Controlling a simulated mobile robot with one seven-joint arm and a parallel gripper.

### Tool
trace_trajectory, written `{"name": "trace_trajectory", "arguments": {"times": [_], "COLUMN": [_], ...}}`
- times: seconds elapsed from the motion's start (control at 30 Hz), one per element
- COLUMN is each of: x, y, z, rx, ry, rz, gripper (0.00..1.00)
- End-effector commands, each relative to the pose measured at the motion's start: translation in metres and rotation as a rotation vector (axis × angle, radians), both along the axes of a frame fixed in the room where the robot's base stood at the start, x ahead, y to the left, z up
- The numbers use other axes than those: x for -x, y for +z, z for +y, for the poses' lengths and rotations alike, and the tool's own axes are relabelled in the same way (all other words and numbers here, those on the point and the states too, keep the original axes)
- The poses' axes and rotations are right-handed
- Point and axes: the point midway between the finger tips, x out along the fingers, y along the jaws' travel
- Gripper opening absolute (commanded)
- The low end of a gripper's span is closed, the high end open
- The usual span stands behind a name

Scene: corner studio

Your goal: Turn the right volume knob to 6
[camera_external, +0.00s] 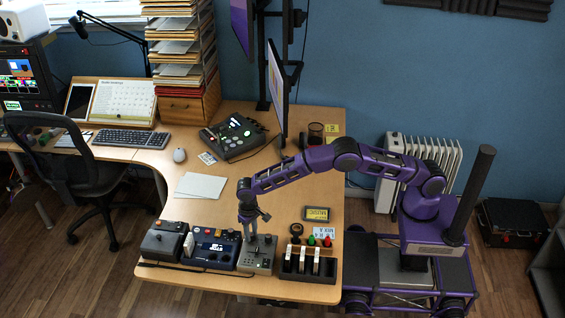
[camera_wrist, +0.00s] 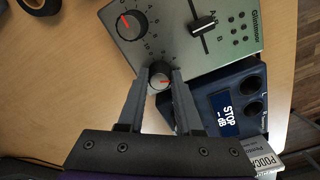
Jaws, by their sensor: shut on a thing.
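The grey mixer panel (camera_wrist: 170,35) bears two black knobs with red pointer marks and a slider. My gripper (camera_wrist: 160,88) is shut around the volume knob (camera_wrist: 160,74) nearer the blue unit, with one finger on each side. This knob's red mark points to the right in the wrist view; the numbers around it are too hidden to read. The other knob (camera_wrist: 132,25) stands free, its mark pointing up and left. In the external view my gripper (camera_external: 254,238) points down onto the rear of the mixer (camera_external: 258,257).
The blue unit (camera_external: 212,248) with a lit display stands beside the mixer, on its left in the external view. The desk behind, near the white papers (camera_external: 201,186), has free room.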

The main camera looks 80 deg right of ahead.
Motion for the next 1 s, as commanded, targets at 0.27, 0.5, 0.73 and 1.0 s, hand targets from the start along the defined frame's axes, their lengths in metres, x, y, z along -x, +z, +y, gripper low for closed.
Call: {"name": "trace_trajectory", "arguments": {"times": [0.27, 0.5, 0.73, 1.0], "x": [0.0, 0.0, -0.001, -0.002], "y": [0.0, 0.001, 0.027, 0.094], "z": [0.0, 0.0, 0.001, 0.002], "rx": [0.0, 0.0, -0.002, -0.001], "ry": [0.001, 0.001, 0.001, 0.002], "rz": [0.0, 0.0, -0.003, -0.004], "gripper": [0.64, 0.64, 0.64, 0.64]}}
